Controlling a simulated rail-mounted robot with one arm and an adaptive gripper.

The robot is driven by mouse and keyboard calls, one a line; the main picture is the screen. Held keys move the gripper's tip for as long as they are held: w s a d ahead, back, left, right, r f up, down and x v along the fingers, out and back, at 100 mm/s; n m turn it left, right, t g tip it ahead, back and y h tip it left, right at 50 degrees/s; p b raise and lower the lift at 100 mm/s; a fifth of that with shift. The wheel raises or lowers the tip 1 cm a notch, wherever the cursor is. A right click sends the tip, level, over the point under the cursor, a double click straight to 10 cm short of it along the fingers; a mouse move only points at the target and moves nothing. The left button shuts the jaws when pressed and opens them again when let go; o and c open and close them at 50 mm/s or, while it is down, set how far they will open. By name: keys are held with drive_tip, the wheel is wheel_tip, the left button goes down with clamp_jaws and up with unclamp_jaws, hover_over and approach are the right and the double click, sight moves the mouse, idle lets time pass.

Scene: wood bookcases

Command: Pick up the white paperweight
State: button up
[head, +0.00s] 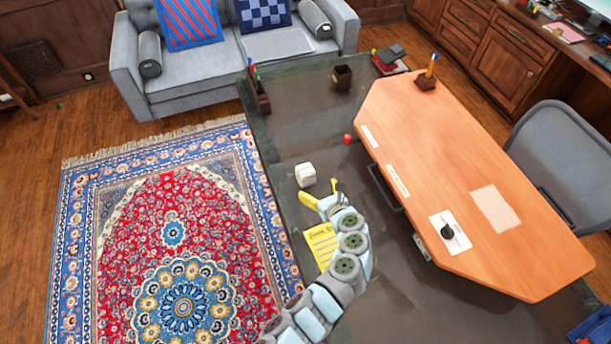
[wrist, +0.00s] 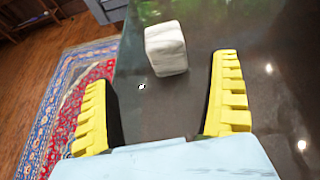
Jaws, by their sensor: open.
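The white paperweight (head: 306,175) is a small whitish block with rounded edges. It sits on the dark table (head: 300,130) near its left edge. In the wrist view the paperweight (wrist: 166,48) lies ahead of my fingertips, a little right of the middle between them. My gripper (head: 323,192) is just in front of it in the head view, with yellow fingers spread wide and nothing between them. In the wrist view my gripper (wrist: 160,70) shows both ribbed yellow fingers apart, not touching the block.
A small red object (head: 347,139) lies behind and right of the block. A yellow paper (head: 321,245) lies beside my arm. The raised orange desktop (head: 450,150) stands to the right. A dark pen holder (head: 262,103) and a dark cup (head: 342,78) stand farther back.

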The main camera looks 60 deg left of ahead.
sight(305, 172)
drive_tip(key=shift+b+x, duration=0.5)
drive_tip(key=shift+x, duration=2.7)
drive_tip(key=shift+w+f+b+x, duration=0.15)
drive_tip(key=shift+b+x, duration=0.25)
drive_tip(key=shift+x, duration=0.45)
drive_tip(key=shift+w+f+b+x, duration=0.1)
drive_tip(key=shift+b+x, duration=0.3)
drive_tip(key=shift+x, duration=0.5)
drive_tip(key=shift+b+x, duration=0.35)
drive_tip(key=shift+x, duration=0.4)
drive_tip(key=shift+c, duration=0.5)
drive_tip(key=shift+r, duration=0.15)
drive_tip(key=c, duration=1.2)
